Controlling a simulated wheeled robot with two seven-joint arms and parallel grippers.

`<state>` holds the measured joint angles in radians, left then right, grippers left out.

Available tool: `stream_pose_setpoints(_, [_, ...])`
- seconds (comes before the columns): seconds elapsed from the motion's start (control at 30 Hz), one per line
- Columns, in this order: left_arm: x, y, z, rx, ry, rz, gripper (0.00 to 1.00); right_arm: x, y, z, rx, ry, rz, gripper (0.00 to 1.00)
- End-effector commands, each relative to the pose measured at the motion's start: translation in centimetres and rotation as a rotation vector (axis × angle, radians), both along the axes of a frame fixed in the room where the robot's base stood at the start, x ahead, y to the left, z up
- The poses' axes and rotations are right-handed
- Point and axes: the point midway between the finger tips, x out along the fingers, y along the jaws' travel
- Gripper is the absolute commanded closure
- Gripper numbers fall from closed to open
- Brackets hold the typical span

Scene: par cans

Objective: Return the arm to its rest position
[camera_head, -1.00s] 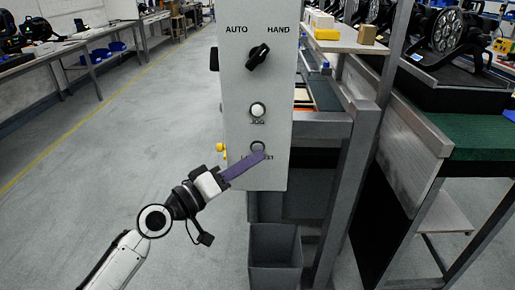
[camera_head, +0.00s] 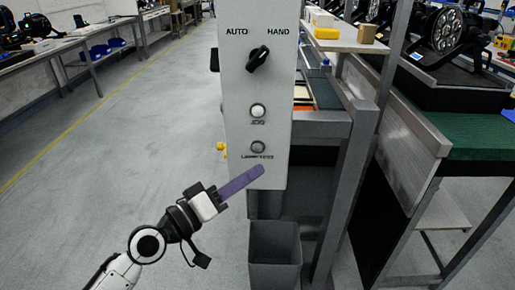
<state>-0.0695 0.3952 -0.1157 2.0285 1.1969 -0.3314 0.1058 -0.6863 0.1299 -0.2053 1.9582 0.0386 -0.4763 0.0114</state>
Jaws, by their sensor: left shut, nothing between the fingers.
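My left gripper (camera_head: 242,182) comes in from the lower left, its purple fingers shut with nothing between them. The fingertips show just below the lamp test button (camera_head: 258,147) on the grey control box (camera_head: 282,100). I cannot tell whether the fingertips touch the box face; they overlap its lower edge in the picture. Above that button are a pale jog button (camera_head: 257,111) and a black selector knob (camera_head: 257,59) between the AUTO and HAND labels. My right gripper is not in view.
A grey bin (camera_head: 274,243) stands on the floor below the control box. A metal-framed bench (camera_head: 335,125) is right behind the box, with a green-topped table (camera_head: 465,140) farther right. The floor (camera_head: 110,150) to the left is open up to the far-left tables (camera_head: 60,50).

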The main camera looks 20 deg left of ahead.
Motion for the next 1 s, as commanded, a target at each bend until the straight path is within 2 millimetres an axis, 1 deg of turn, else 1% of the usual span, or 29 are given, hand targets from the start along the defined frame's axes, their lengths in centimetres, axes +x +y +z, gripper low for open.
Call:
stream_pose_setpoints(0.5, [0.0, 0.0, 0.0, 0.000, 0.000, 0.000, 1.00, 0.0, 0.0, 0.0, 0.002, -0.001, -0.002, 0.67])
stream_pose_setpoints(0.57, [-0.4, -0.1, -1.6, 0.029, 0.021, 0.007, 1.00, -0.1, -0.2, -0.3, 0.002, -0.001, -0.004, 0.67])
stream_pose_setpoints(0.67, [-1.8, -0.5, -6.3, 0.128, 0.077, 0.026, 1.00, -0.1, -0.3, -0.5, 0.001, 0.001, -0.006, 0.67])
stream_pose_setpoints(0.7, [-2.8, -0.7, -8.8, 0.186, 0.106, 0.034, 1.00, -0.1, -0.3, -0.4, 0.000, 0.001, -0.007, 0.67])
stream_pose_setpoints(0.77, [-4.7, -0.9, -12.8, 0.284, 0.158, 0.042, 1.00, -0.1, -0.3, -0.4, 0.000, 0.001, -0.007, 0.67])
stream_pose_setpoints(0.8, [-6.2, -1.1, -15.6, 0.353, 0.195, 0.044, 1.00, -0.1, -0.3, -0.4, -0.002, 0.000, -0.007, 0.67])
stream_pose_setpoints(0.87, [-8.8, -1.2, -19.5, 0.461, 0.248, 0.041, 1.00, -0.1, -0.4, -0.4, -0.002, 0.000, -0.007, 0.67])
stream_pose_setpoints(0.9, [-10.6, -1.2, -21.9, 0.533, 0.281, 0.035, 1.00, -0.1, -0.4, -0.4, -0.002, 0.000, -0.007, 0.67])
stream_pose_setpoints(0.97, [-13.4, -1.2, -25.1, 0.634, 0.328, 0.021, 1.00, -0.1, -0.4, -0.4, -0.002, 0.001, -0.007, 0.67])
stream_pose_setpoints(1.0, [-15.2, -1.2, -26.9, 0.695, 0.357, 0.011, 1.00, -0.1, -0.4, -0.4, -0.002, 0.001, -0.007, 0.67])
